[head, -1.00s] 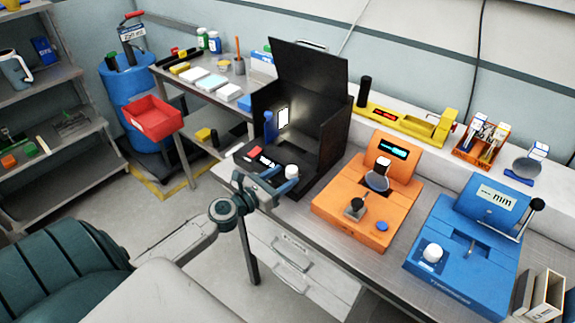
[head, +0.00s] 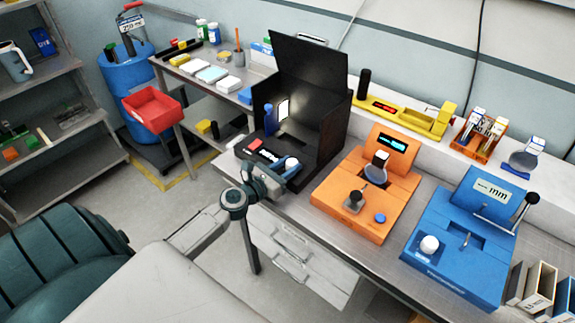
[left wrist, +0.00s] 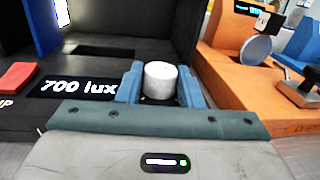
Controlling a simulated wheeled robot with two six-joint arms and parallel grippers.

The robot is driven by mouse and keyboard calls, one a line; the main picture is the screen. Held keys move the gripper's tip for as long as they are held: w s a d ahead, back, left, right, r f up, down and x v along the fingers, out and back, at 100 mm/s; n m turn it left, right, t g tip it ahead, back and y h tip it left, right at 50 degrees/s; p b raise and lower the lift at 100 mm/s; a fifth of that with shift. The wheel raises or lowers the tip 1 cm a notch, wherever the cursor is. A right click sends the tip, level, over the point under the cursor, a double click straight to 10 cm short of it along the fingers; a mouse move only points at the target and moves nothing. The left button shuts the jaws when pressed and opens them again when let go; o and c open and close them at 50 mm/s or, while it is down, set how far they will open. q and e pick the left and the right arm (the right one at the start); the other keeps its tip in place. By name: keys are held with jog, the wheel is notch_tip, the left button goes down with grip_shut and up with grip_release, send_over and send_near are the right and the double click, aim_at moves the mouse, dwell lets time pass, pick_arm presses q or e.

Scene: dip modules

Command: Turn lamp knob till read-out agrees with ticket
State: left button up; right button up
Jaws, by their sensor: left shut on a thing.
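The lamp module is a black open box (head: 330,120) with a raised lid, standing on the bench, and a white panel (head: 284,110) glows inside it. Its white lamp knob (left wrist: 160,80) is on the front deck and also shows in the head view (head: 292,163). The read-out (left wrist: 78,88) left of the knob shows "700 lux" in the left wrist view. My left gripper (left wrist: 161,88) is shut on the knob, one blue finger on each side. It also shows in the head view (head: 280,172). I cannot make out a ticket for the lamp. My right gripper is out of view.
A red button (left wrist: 17,76) is left of the read-out. An orange module (head: 365,190) stands close to the right, then a blue module (head: 460,240). A blue block (head: 268,118) stands inside the box. A red bin (head: 152,106) is at the left.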

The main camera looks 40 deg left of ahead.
pick_arm(q)
jog(key=shift+d+r+n+y+p, duration=0.15)
jog(key=shift+r+n+y+p, duration=0.1)
jog(key=shift+n+y+p, duration=0.6)
jog(key=shift+f+n+y+p, duration=0.2)
jog(key=shift+n+y+p, duration=0.3)
jog(key=shift+y, duration=0.55)
jog(key=o, duration=1)
